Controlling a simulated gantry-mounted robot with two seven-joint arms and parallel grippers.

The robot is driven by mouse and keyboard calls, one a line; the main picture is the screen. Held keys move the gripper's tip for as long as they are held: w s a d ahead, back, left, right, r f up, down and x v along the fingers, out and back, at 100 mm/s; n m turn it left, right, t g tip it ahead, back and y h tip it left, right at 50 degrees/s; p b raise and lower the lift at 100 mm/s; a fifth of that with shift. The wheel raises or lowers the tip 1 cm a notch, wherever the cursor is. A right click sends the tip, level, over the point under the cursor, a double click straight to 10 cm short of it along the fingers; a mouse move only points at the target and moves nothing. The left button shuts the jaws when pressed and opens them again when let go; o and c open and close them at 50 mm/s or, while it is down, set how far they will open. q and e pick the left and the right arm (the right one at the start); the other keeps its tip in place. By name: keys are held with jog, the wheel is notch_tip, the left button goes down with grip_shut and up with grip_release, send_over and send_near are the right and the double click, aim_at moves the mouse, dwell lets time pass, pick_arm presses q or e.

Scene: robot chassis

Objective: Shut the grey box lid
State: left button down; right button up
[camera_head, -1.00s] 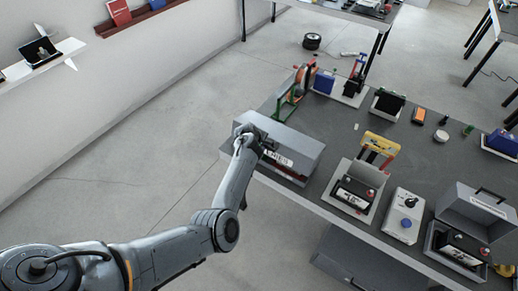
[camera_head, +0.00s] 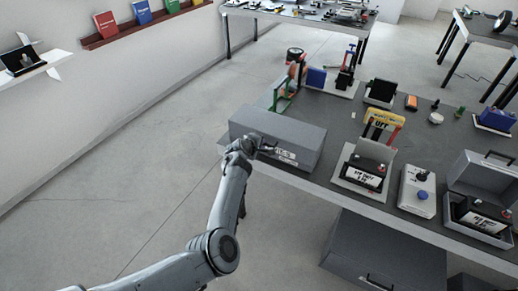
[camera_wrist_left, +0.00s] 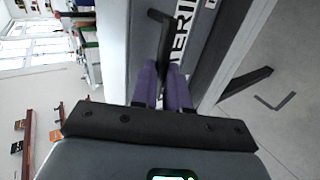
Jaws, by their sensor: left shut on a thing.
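The grey box (camera_head: 304,158) stands at the near left end of the dark workbench. Its lid (camera_head: 280,126) lies low and flat over it in the head view, and I see no contents; whether it is fully seated I cannot tell. My left gripper (camera_head: 268,148) is at the box's near long side, beside a white label. In the left wrist view, the two purple fingers of the left gripper (camera_wrist_left: 164,86) are shut on the black handle (camera_wrist_left: 163,35) on the lid, next to the white lettering. My right gripper is not in view.
A battery on a tray (camera_head: 366,172), a white device (camera_head: 416,190) and an open grey case with a battery (camera_head: 482,172) stand to the right on the workbench (camera_head: 340,125). Another grey case (camera_head: 385,252) is below. The floor to the left is clear.

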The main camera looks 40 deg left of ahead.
pick_arm(q)
jog(key=shift+s+d+f, duration=0.1)
jog(key=shift+s+f, duration=0.15)
jog(key=shift+f, duration=0.4)
jog(key=shift+s+f, duration=0.2)
jog(key=shift+f, duration=0.45)
jog(key=c, duration=1.1)
grip_release()
jog(key=shift+r, duration=0.1)
jog(key=p+v, duration=0.1)
jog(key=v, duration=0.2)
jog(key=p+v, duration=0.1)
jog(key=v, duration=0.3)
jog(key=p+v, duration=0.1)
jog(key=v, duration=0.3)
jog(key=shift+w+r, duration=0.25)
jog(key=shift+r, duration=0.15)
jog(key=shift+f, duration=0.1)
